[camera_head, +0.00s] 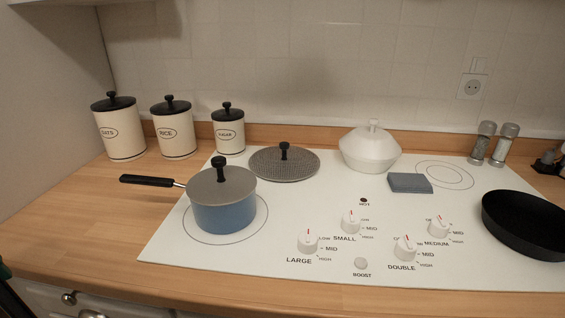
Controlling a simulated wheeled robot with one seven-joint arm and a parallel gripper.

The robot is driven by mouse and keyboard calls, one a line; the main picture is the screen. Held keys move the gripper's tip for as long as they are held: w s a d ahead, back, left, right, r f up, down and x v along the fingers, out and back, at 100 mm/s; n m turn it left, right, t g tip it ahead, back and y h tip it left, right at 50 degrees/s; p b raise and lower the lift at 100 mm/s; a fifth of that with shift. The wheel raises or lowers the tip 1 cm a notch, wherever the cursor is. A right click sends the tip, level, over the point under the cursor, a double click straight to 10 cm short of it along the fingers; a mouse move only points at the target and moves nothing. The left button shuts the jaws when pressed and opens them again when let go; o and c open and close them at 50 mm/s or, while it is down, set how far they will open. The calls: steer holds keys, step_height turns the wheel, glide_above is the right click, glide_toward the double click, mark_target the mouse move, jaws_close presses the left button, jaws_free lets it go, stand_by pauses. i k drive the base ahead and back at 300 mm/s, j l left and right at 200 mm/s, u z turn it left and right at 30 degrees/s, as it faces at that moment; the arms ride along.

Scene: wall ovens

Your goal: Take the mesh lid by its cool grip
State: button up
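The mesh lid (265,165) is a round, grey, textured disc lying at the back of the white hob, left of centre. A black knob grip (284,150) stands upright at its middle. It lies low; I cannot tell whether anything is under it. A blue saucepan (224,215) stands in front and to the left, with a smoother grey lid (222,187) that also has a black knob. Its black handle (146,181) points left. My gripper is not in view.
A white lidded pot (369,152) and a blue-grey block (410,183) are right of the mesh lid. A black pan (524,226) is at far right. Dial knobs (308,241) line the front of the hob (180,262). Canisters (174,132) stand behind left.

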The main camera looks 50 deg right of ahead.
mark_target(284, 161)
steer(key=l+z, duration=0.1)
steer(key=z, duration=0.35)
steer(key=k+l+z, duration=0.1)
steer(key=z, duration=0.4)
steer(key=l+z, duration=0.2)
steer(key=z, duration=0.25)
steer(key=l+z, duration=0.15)
steer(key=z, duration=0.35)
